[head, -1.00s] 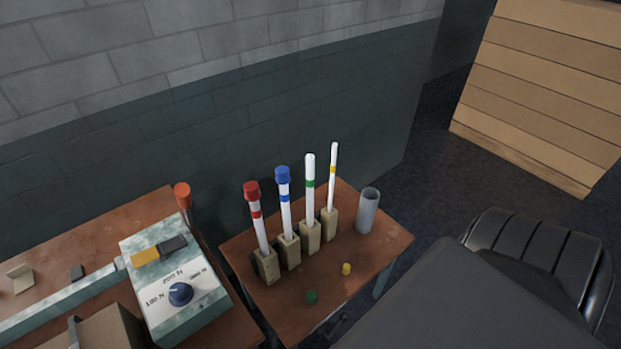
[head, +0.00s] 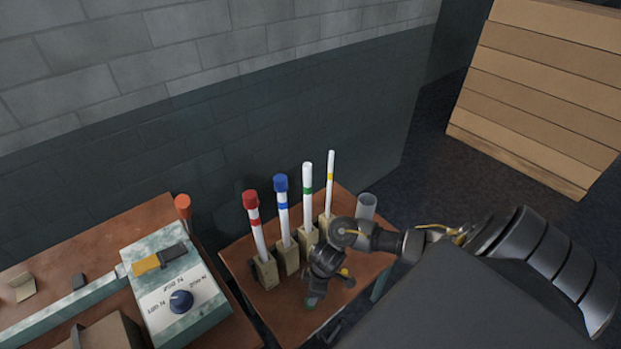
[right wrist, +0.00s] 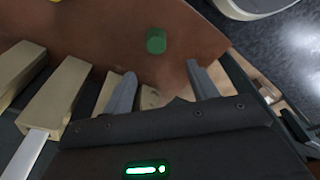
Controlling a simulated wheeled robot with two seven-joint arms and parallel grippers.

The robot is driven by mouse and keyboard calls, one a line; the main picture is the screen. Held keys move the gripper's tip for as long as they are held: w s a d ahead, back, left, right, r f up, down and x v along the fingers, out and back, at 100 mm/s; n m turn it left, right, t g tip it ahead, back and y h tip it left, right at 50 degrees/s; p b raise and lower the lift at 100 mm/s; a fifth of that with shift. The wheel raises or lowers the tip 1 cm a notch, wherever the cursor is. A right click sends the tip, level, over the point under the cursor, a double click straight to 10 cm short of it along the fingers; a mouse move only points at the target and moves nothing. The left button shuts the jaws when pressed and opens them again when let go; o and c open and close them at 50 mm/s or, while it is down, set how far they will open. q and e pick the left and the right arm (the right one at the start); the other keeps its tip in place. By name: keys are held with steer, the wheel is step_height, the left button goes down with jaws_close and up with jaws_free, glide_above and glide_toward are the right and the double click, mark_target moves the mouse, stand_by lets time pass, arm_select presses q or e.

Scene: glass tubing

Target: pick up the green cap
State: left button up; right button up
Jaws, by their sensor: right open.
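The green cap (right wrist: 156,41) is a small green cylinder on the brown table top. In the right wrist view it is ahead of the fingertips and roughly centred between them, with nothing touching it. My right gripper (right wrist: 161,70) is open and empty, its two grey fingers apart. In the head view my right gripper (head: 312,296) reaches down over the front of the table, and the green cap is mostly hidden by it. My left gripper is not in view.
White tubes with red (head: 256,228), blue (head: 283,212), green (head: 307,190) and yellow (head: 330,178) bands stand in wooden blocks behind the gripper. A grey cylinder (head: 366,206) stands at the back right. A marbled box with a dial (head: 180,301) is left.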

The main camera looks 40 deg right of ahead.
steer(key=f, duration=0.1)
steer(key=f+b, duration=0.1)
steer(key=f, duration=0.2)
steer(key=shift+w+d+f+b, duration=0.15)
steer(key=shift+d+f+b, duration=0.05)
steer(key=shift+d+b, duration=0.1)
steer(key=shift+w+a+f+b, duration=0.15)
steer(key=shift+f+b, duration=0.05)
steer(key=shift+f, duration=0.8)
steer(key=shift+w+a+f+b, duration=0.15)
steer(key=shift+f, duration=0.9)
steer(key=shift+w+a+f+b, duration=0.15)
steer(key=shift+f+b, duration=0.05)
steer(key=shift+f, duration=0.8)
steer(key=shift+c, duration=0.5)
steer(key=c, duration=0.9)
